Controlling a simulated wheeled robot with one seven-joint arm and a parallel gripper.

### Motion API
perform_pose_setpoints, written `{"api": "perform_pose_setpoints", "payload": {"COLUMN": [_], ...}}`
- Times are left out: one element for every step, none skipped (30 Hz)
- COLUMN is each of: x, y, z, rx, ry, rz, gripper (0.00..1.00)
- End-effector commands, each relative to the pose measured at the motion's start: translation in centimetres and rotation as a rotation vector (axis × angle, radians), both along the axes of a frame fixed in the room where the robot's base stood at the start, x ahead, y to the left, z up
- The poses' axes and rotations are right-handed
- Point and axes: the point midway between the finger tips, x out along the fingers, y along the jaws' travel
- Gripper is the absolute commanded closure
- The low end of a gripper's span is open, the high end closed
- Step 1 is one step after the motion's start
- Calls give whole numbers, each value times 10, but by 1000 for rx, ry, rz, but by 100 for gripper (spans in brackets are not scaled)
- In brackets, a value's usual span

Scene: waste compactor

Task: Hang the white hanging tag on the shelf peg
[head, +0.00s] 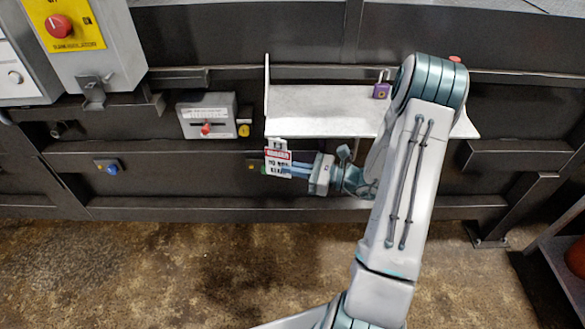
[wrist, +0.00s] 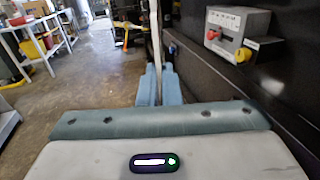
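The white tag (head: 278,157), with a red band and black lettering, hangs upright at the tips of my gripper (head: 272,170), below the left front corner of the shelf (head: 320,112). My gripper is shut on the tag, and its fingers point left. In the wrist view, the tag (wrist: 156,38) shows edge-on as a thin pale strip between the blue fingers of my gripper (wrist: 156,75). A thin upright stands at the shelf's left end. I cannot clearly make out the shelf peg in either view.
A purple padlock (head: 381,89) sits on the shelf at the right, near my arm. Left of the shelf is a grey switch box (head: 207,115) with a red knob and a yellow knob (head: 243,130). A blue knob (head: 111,168) is lower left. The floor in front is clear.

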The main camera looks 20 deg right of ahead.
Motion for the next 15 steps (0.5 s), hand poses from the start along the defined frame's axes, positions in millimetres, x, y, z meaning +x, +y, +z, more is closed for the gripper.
{"api": "perform_pose_setpoints", "payload": {"x": [0,0,0,0,0,0,0,0,0,0,0,0,0,0,0], "y": [0,0,0,0,0,0,0,0,0,0,0,0,0,0,-1], "z": [0,0,0,0,0,0,0,0,0,0,0,0,0,0,0], "rx": [0,0,0,0,0,0,0,0,0,0,0,0,0,0,0], "ry": [0,0,0,0,0,0,0,0,0,0,0,0,0,0,0], "rz": [0,0,0,0,0,0,0,0,0,0,0,0,0,0,0], "gripper": [100,100,100,93,85,74,71,71,71,71,71,71,71,71,71]}}
